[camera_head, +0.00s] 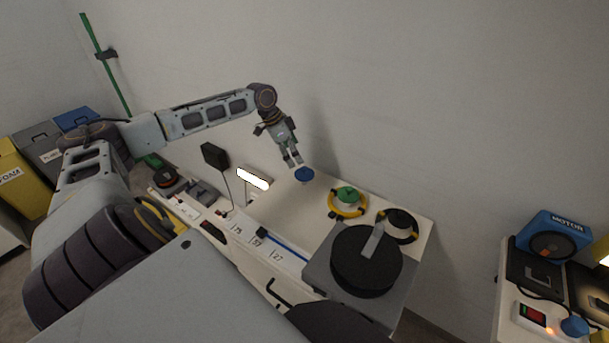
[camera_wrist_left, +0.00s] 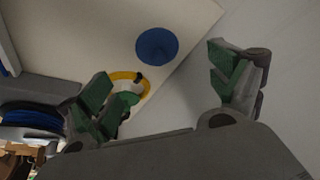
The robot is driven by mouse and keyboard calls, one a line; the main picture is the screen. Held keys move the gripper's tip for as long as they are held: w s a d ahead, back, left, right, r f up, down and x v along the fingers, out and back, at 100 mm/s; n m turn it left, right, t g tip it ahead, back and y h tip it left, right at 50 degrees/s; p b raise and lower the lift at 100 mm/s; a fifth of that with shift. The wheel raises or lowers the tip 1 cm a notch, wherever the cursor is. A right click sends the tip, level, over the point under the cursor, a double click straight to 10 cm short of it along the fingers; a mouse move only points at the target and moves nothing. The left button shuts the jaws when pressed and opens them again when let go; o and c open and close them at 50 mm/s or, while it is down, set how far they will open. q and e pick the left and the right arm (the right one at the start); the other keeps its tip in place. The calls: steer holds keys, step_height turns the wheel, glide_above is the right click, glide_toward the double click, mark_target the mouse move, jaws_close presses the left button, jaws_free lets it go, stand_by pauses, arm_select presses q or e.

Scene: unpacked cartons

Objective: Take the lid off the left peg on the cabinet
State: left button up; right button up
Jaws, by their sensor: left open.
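A blue round lid (camera_head: 304,175) sits at the far left end of the white cabinet top (camera_head: 285,208), near the wall. Whatever is under it is hidden. My left gripper (camera_head: 293,163) points down just above and left of the lid, with its fingers apart and nothing between them. In the left wrist view the blue lid (camera_wrist_left: 157,45) shows beyond the open green-padded fingers (camera_wrist_left: 160,68), roughly between them. I cannot tell whether a finger touches it. My right gripper is not in view.
A green knob-like piece in a yellow ring (camera_head: 347,198) and a black one in a yellow ring (camera_head: 397,226) stand right of the lid. A large black drum (camera_head: 366,262) is nearer. The wall is close behind. A blue motor box (camera_head: 553,236) is far right.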

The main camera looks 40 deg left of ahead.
mark_target(298, 173)
arm_select(q)
steer(key=shift+x, duration=1.8)
steer(key=shift+w+f, duration=0.1)
steer(key=shift+f, duration=0.25)
steer(key=shift+d, duration=0.1)
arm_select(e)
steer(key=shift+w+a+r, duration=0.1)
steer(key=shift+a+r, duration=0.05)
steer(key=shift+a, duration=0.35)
arm_select(q)
steer(key=shift+f, duration=0.1)
